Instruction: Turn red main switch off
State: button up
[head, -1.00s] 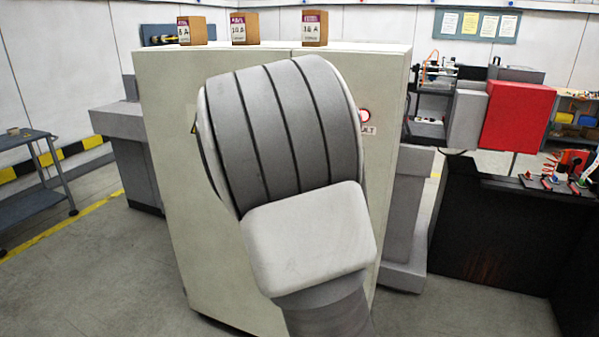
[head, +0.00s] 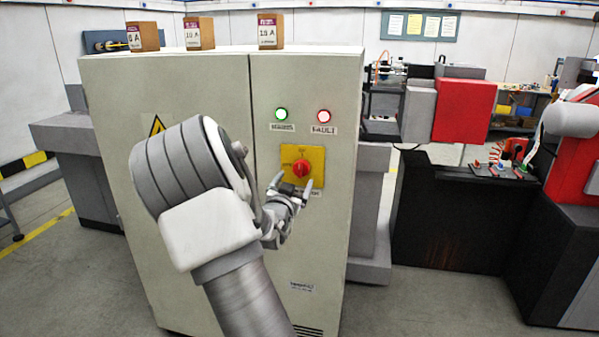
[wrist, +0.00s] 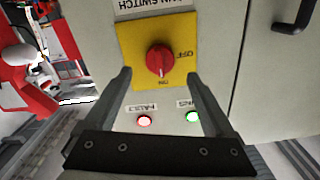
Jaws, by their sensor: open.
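The red main switch (head: 301,168) is a rotary knob on a yellow plate (head: 317,156) on the cabinet's right door. In the wrist view the knob (wrist: 159,60) appears upside down, with ON printed below it and OFF to its right. Its grip looks roughly in line with ON. My gripper (head: 292,186) is open in front of the plate, slightly below the knob in the head view. In the wrist view its two fingers (wrist: 159,76) stand apart on either side of the knob's line, holding nothing. I cannot tell whether they touch the plate.
A lit green lamp (head: 281,114) and a lit red FAULT lamp (head: 323,116) sit above the switch. A black door handle (wrist: 293,18) shows in the wrist view. Small boxes (head: 200,34) stand on the cabinet (head: 215,66). A dark bench (head: 450,215) is at right.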

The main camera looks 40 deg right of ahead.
aim_at(299, 172)
jog(key=x, duration=0.6)
jog(key=shift+w+d, duration=0.2)
jog(key=shift+w, duration=0.05)
jog(key=c, duration=1.4)
